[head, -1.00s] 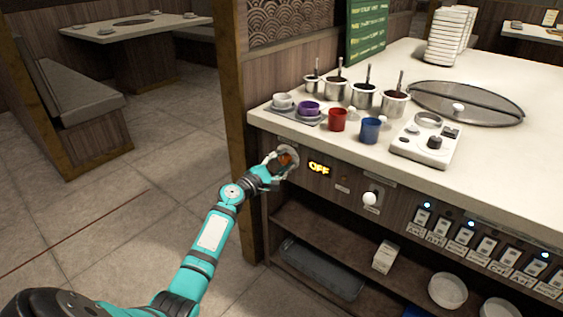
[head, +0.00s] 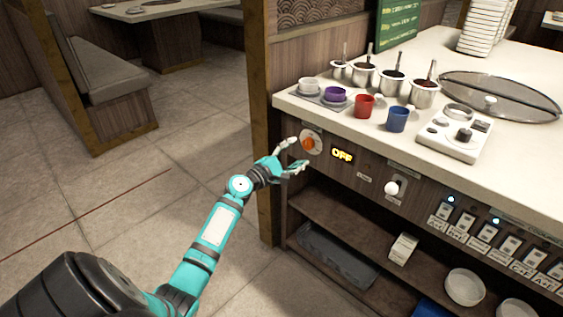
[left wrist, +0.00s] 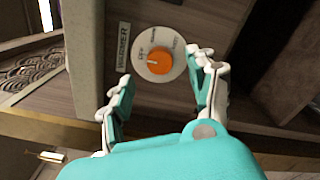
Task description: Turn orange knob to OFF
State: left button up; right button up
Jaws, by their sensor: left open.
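The orange knob (head: 308,144) sits on a round pale dial plate on the wooden front panel of the counter. In the left wrist view the orange knob (left wrist: 159,63) shows a white pointer line, with lettering around it on the dial. A lit yellow display (head: 342,154) beside it reads OFF. My left gripper (head: 296,155) is open and empty, just in front of and a little below the knob, apart from it. In the left wrist view its fingers (left wrist: 165,90) spread to either side below the dial. My right gripper is not in view.
A white round knob (head: 391,188) and several labelled switches (head: 465,222) are further right on the panel. Cups, sauce pots and a white device (head: 455,135) stand on the counter (head: 380,147). A shelf (head: 345,222) lies below. The floor at left is clear.

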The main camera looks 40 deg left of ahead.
pick_arm(q)
jog(key=s, duration=0.7)
jog(key=shift+s+a, duration=0.2)
jog(key=shift+a, duration=0.05)
